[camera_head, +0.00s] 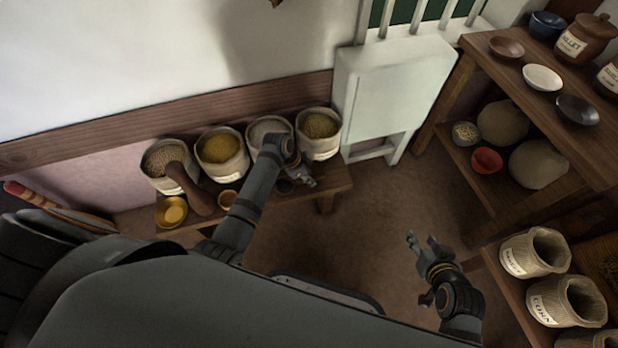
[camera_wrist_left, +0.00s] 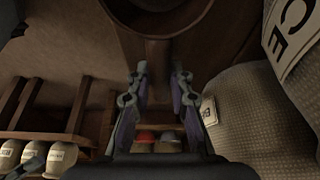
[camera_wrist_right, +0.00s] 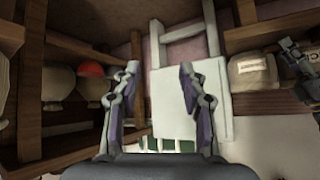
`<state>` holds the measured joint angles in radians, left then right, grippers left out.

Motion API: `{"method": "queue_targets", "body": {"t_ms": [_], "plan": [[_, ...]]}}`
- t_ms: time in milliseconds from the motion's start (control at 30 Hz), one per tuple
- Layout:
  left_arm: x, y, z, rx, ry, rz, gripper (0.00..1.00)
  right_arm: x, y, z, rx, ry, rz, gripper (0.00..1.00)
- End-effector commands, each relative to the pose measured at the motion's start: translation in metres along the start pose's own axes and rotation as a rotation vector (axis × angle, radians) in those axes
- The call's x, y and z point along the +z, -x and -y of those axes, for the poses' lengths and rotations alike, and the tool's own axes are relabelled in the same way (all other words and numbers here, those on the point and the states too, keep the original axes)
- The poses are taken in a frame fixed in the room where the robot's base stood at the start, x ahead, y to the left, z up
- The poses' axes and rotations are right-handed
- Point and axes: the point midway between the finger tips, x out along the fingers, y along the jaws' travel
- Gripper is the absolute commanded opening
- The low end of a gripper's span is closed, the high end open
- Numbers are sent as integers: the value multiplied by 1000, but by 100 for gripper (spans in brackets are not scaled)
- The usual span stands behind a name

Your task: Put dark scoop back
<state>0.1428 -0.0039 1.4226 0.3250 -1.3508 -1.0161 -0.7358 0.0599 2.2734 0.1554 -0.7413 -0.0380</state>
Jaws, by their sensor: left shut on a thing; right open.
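My left gripper (camera_head: 302,178) is low over the front of the bench (camera_head: 335,180), in front of the sack of pale grain (camera_head: 270,127). In the left wrist view its fingers (camera_wrist_left: 160,75) are shut on the handle of the dark scoop (camera_wrist_left: 157,52), whose round bowl shows at the top edge. In the head view the scoop (camera_head: 286,186) is mostly hidden by the gripper; I cannot tell whether it touches the bench. A sack with a label ending in "CE" (camera_wrist_left: 290,40) is close on the right there. My right gripper (camera_head: 421,242) is open and empty over the floor.
Other sacks (camera_head: 220,150) line the bench. A brown wooden tool (camera_head: 190,190), a yellow bowl (camera_head: 172,212) and a small bowl (camera_head: 228,199) are at its left. A white cabinet (camera_head: 388,95) stands beyond its right end. Shelves (camera_head: 450,105) fill the right; the middle floor is clear.

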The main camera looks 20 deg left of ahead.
Motion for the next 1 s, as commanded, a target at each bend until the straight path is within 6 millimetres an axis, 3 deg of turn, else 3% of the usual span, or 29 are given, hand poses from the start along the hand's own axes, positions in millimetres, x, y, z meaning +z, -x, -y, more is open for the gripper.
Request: {"method": "queue_targets", "body": {"t_ms": [367,400,533,900,1000], "plan": [[1,-2,0,0,0,0,0,-4,0,0,1,2,-16,42],[1,-2,0,-1,0,0,24,-5,0,0,1,2,-18,42],[1,-2,0,-1,0,0,42,-5,0,0,1,2,-17,42],[0,2,0,-1,0,0,43,-4,1,0,1,2,-11,42],[0,8,1,-2,0,0,43,14,3,1,-3,-5,62,42]]}}
